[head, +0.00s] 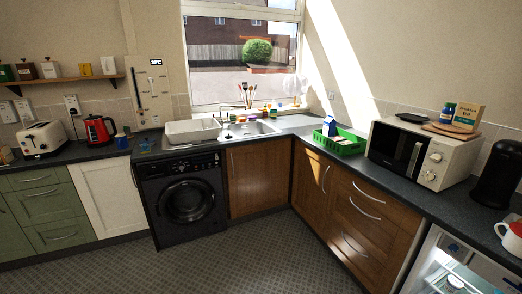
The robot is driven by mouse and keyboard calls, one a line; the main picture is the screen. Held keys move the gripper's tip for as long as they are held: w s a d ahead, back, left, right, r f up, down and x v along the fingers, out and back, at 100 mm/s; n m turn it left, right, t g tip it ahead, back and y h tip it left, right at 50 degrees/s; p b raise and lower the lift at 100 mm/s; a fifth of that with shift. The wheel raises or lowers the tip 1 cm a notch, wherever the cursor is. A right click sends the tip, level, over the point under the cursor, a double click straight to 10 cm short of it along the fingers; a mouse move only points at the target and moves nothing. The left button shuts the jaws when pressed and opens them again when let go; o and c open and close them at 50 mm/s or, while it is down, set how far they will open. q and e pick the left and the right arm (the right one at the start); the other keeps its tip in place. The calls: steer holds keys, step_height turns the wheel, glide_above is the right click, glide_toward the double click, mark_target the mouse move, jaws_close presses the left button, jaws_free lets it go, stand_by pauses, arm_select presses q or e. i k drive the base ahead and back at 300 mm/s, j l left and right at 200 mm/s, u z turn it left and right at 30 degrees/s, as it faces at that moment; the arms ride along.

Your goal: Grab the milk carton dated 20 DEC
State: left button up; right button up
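A small blue and white carton (329,127) stands upright at the left end of a green basket (343,152) on the right-hand counter. It looks like a milk carton; no date on it can be read. An open white fridge (485,264) at the lower right shows a lit inside with pale items (456,283), too small and cut off to identify. No carton with a readable 20 DEC date shows. Neither of my grippers is in the head view.
A microwave (424,153) stands on the counter right of the basket, with a black appliance (497,176) and a red and white mug (512,238) further right. Wooden drawers (362,220) and a black washing machine (187,198) line the walls. The tiled floor (240,258) is clear.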

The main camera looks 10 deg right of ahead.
mark_target(330, 123)
steer(key=i+z, duration=0.3)
steer(key=i, duration=0.15)
steer(key=i+z, duration=0.65)
steer(key=i, duration=0.2)
steer(key=i+j+z, duration=0.1)
steer(key=i+z, duration=0.2)
steer(key=i, duration=0.3)
steer(key=i+z, duration=0.35)
steer(key=i, duration=0.3)
steer(key=i+z, duration=0.35)
steer(key=i, duration=0.3)
